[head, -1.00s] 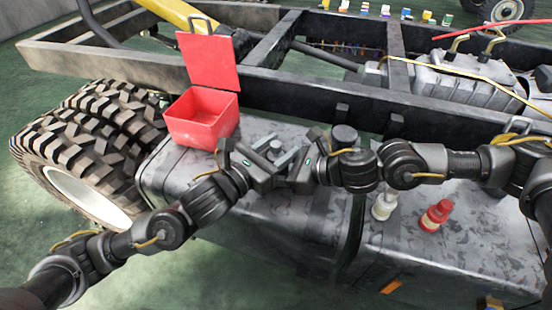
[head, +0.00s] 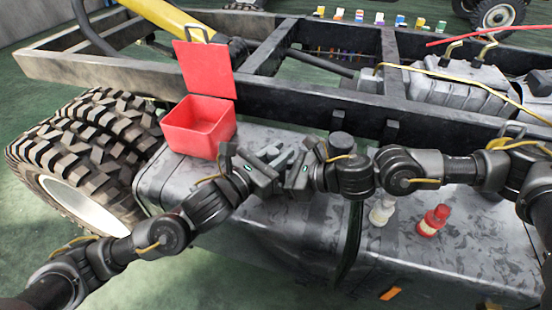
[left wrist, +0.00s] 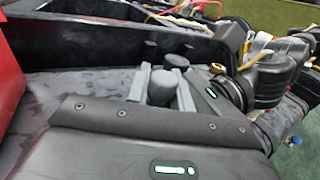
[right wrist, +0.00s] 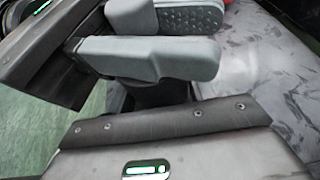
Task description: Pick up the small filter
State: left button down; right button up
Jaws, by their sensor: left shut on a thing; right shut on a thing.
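A small dark grey cylinder with a round flat top, which looks like the small filter (left wrist: 162,90), is between the light grey fingers in the left wrist view. My left gripper (head: 268,160) is shut on it, above the tank. My right gripper (head: 292,168) meets it from the right, fingers close against the left ones. It also appears shut on the filter, but its grip is largely hidden. In the right wrist view its light grey fingers (right wrist: 150,50) show close up, and I cannot make out the filter there.
An open red box (head: 200,125) stands on the dark tank (head: 270,225), left of the grippers. The chassis rail (head: 290,110) runs behind. Small coloured items line the far rail.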

pick_arm(q)
notch_tip(320, 180, up, 10)
dwell(0.4)
pick_arm(e)
jog(key=o, duration=1.2)
jog(key=shift+c, duration=0.2)
